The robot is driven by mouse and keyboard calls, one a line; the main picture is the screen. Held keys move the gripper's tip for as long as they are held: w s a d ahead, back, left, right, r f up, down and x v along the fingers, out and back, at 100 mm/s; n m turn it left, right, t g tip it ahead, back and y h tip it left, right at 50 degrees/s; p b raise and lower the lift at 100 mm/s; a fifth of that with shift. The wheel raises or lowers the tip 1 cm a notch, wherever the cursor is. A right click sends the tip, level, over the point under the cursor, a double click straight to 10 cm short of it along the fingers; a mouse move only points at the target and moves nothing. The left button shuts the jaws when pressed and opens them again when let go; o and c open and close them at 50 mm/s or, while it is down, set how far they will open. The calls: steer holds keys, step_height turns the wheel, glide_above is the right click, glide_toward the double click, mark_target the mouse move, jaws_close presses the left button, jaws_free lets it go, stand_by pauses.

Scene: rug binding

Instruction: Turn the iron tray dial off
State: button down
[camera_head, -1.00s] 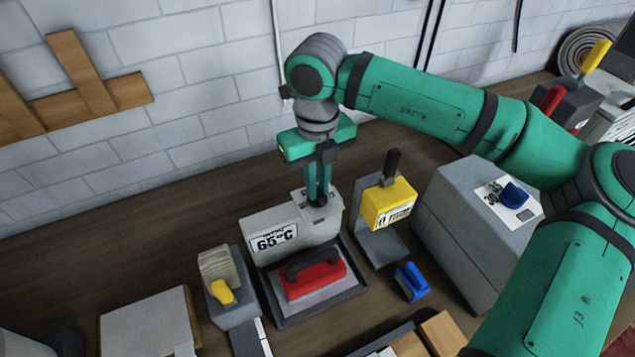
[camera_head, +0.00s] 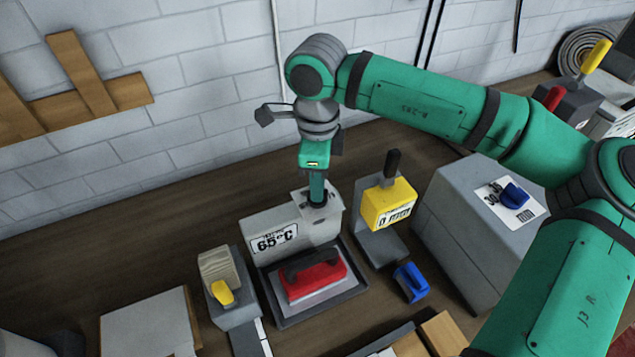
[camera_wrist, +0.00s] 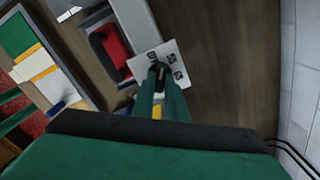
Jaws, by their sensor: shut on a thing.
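The iron tray (camera_head: 262,285) is a dark tray with a grey box behind it labelled 65°C (camera_head: 274,240). A red iron (camera_head: 312,280) with a dark handle lies on the tray. The dark dial (camera_head: 318,200) sits on a white plate on top of the box's right part. My gripper (camera_head: 317,194) points down and is shut on the dial. In the wrist view the dial (camera_wrist: 159,70) is between the green fingertips, over the white marked plate (camera_wrist: 172,58). The fingers partly hide the dial, so I cannot read its setting.
A yellow block (camera_head: 389,203) with a black handle stands right of the tray. A grey box with a blue knob (camera_head: 515,196) is further right. A blue object (camera_head: 410,282) lies in front. A grey holder with a yellow piece (camera_head: 222,292) stands left.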

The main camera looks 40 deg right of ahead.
steer(key=n, duration=0.2)
steer(key=shift+w+r+n, duration=0.1)
steer(key=shift+n, duration=0.2)
steer(key=n, duration=0.2)
steer(key=shift+a+n, duration=0.1)
steer(key=shift+n, duration=0.7)
steer(key=c, duration=1.8)
jaws_free()
steer(key=shift+o, duration=0.2)
step_height(320, 180, up, 11)
